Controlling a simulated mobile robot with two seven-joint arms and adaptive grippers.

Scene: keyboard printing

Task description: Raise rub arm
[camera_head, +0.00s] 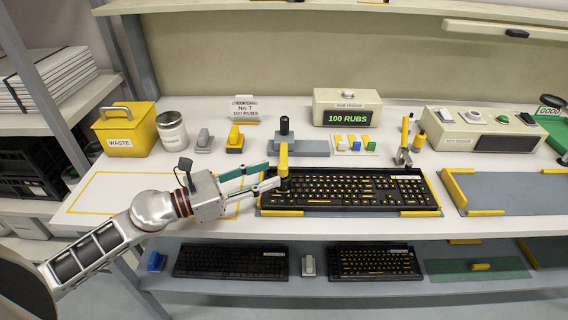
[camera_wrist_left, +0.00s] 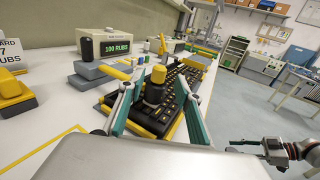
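The rub arm (camera_head: 284,160) is a yellow bar running from a dark post (camera_head: 284,125) on a grey base to the left end of the keyboard (camera_head: 350,190). In the left wrist view the yellow bar (camera_wrist_left: 116,72) leads to a black and yellow knob (camera_wrist_left: 155,90) standing low over the keys. My left gripper (camera_head: 272,177) is at this end; in the left wrist view its teal fingers (camera_wrist_left: 157,92) are spread on either side of the knob, with gaps showing. My right gripper (camera_wrist_left: 262,148) shows small at the right of the left wrist view, away from the bench; its fingers are unclear.
The rub counter (camera_head: 347,108) at the back reads "100 RUBS". A yellow waste bin (camera_head: 126,130) and a jar (camera_head: 172,131) stand at the left. A yellow-handled clamp (camera_head: 404,142) stands behind the keyboard's right end. A grey mat (camera_head: 510,190) lies at the right.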

